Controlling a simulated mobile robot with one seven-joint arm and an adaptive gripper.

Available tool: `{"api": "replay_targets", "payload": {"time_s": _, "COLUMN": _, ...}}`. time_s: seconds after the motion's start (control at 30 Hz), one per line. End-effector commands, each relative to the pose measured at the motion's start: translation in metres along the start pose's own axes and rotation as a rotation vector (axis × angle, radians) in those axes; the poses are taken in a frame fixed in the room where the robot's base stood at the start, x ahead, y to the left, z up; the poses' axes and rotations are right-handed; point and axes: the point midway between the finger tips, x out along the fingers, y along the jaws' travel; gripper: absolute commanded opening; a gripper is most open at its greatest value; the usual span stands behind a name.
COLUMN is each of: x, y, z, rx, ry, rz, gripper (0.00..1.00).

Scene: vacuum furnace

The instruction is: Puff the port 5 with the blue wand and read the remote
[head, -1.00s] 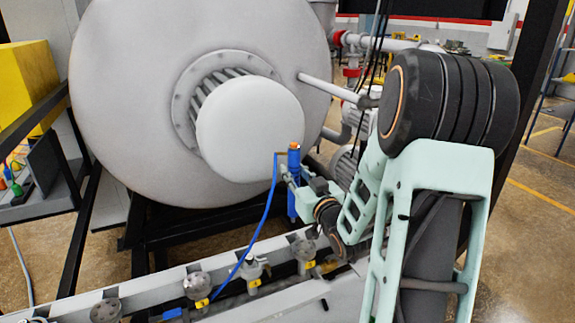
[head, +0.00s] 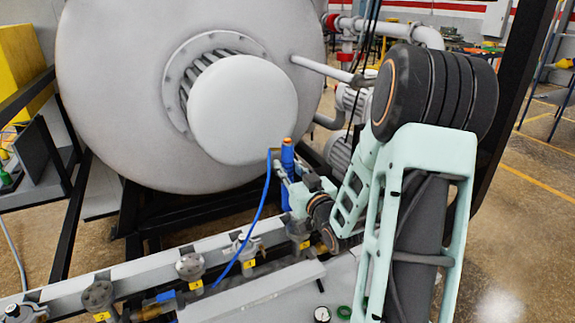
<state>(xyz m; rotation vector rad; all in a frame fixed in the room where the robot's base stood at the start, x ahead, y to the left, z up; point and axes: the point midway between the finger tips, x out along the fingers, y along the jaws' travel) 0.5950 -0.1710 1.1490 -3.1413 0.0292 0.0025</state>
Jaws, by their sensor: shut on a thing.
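My gripper (head: 288,180) is shut on the blue wand (head: 288,160), which stands roughly upright with an orange top. A blue hose (head: 257,222) loops from its top down to the left. A row of metal ports with yellow number tags runs along the pale rail. The tag reading 2 (head: 101,316) and the one reading 3 (head: 196,285) are legible; the tags farther right are too small to read surely. The rightmost visible port (head: 298,228) is just below the wand; I cannot tell whether they touch. The wand's lower end is partly hidden. I cannot make out a remote.
A large grey furnace chamber (head: 100,90) with a round protruding cap (head: 243,110) stands behind the rail. Black frame bars stand at left and right. A small gauge (head: 322,315) and a green ring (head: 344,311) lie at the front. Open floor shows at right.

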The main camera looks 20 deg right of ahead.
Motion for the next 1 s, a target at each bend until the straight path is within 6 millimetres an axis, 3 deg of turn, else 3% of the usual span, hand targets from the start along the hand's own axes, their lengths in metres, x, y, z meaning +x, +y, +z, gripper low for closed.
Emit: {"api": "replay_targets", "payload": {"time_s": 1.0, "x": 0.000, "y": 0.000, "z": 0.061, "rx": -0.001, "ry": 0.003, "rz": 0.000, "gripper": 0.00}}
